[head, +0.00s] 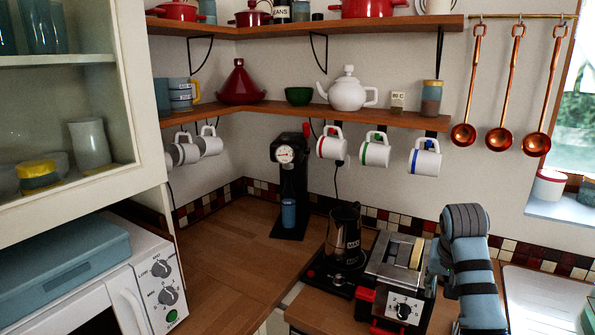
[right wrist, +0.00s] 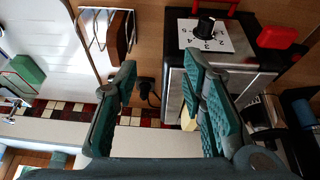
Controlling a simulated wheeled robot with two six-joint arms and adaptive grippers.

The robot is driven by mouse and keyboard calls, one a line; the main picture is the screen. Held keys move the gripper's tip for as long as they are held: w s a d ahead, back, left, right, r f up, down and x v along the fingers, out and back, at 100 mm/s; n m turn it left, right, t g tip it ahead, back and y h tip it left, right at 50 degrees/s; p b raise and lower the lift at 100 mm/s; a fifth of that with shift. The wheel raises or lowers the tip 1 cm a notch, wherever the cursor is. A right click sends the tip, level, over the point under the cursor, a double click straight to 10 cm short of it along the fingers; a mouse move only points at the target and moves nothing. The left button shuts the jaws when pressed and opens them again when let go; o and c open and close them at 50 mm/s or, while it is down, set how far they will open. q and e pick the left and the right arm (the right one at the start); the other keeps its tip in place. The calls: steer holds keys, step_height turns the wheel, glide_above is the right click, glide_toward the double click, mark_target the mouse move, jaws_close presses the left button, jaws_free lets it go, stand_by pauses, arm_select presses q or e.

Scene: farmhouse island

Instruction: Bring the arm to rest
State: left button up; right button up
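My right gripper (right wrist: 160,110) is open in the right wrist view, its two teal padded fingers wide apart with nothing held between them. The toaster (right wrist: 225,85) lies beyond the right-hand finger, and a bit of the bread slice shows past the fingers. In the head view my right arm (head: 472,275) stands at the lower right, beside the toaster (head: 385,268); its own links hide most of the gripper there. A bread slice (head: 417,253) stands in the toaster slot. My left gripper is in neither view.
A coffee pot (head: 343,235) stands on a hot plate left of the toaster. A black coffee machine (head: 291,190) is in the corner. Mugs hang under the shelf (head: 290,110). The sink (head: 545,300) lies right of my arm. The wooden counter (head: 225,255) at left is clear.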

steer(key=s+a+f+n, duration=0.3)
steer(key=s+f, duration=1.1)
steer(key=f, duration=0.6)
steer(key=s+a+f+n+y, duration=0.1)
steer(key=s+a+f+n, duration=0.1)
steer(key=s, duration=0.9)
steer(key=s+a+f+n+y, duration=0.1)
steer(key=s+a, duration=0.2)
steer(key=s, duration=0.9)
step_height(320, 180, down, 23)
steer(key=s+d+g+b, duration=0.1)
steer(key=d+g+b, duration=0.1)
steer(key=b, duration=0.1)
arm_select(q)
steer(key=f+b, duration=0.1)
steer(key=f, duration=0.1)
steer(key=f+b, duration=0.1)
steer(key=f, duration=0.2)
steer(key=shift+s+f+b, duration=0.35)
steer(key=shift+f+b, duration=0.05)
arm_select(e)
steer(key=s+d+f, duration=0.1)
steer(key=s+f, duration=1.3)
steer(key=f, duration=0.1)
steer(key=shift+g, duration=0.4)
